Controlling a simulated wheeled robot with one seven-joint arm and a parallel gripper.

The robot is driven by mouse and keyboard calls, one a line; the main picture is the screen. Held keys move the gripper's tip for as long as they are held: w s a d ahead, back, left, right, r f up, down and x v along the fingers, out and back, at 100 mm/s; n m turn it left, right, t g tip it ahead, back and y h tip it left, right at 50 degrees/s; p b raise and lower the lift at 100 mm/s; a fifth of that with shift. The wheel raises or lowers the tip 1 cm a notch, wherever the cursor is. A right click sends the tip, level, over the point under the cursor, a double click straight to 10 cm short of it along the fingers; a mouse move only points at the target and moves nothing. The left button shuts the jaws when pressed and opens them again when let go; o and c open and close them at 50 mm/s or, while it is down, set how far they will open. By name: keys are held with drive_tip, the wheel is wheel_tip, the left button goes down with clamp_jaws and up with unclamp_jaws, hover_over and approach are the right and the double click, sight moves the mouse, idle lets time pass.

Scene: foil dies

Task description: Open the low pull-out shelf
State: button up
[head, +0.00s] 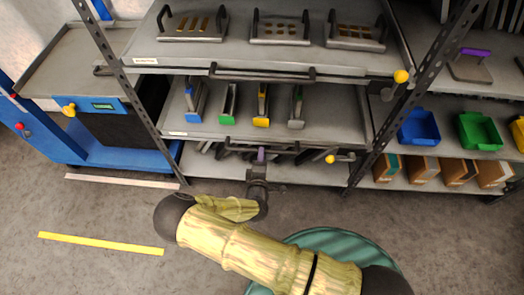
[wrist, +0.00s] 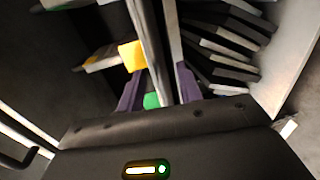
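The low pull-out shelf (head: 340,125) is a grey tray in the rack, holding several upright dies with blue, green and yellow parts. Its dark handle bar (head: 300,148) runs along the front edge, with a yellow knob (head: 330,159) below its right part. My gripper (head: 262,155) is at the front of this shelf, by the bar. In the wrist view its two purple fingers (wrist: 160,90) stand apart, with a dark bar (wrist: 148,35) running between them. A green patch shows between the left finger and the bar. Contact with the bar cannot be made out.
An upper shelf (head: 190,50) with flat dies has its own handle (head: 262,74) and yellow knob (head: 401,76). Dark items lie below the low shelf. A blue cart (head: 110,150) stands left, and bins (head: 418,127) and cartons stand right.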

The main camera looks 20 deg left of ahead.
drive_tip(key=shift+x, duration=1.95)
clamp_jaws()
drive_tip(key=shift+s, duration=0.1)
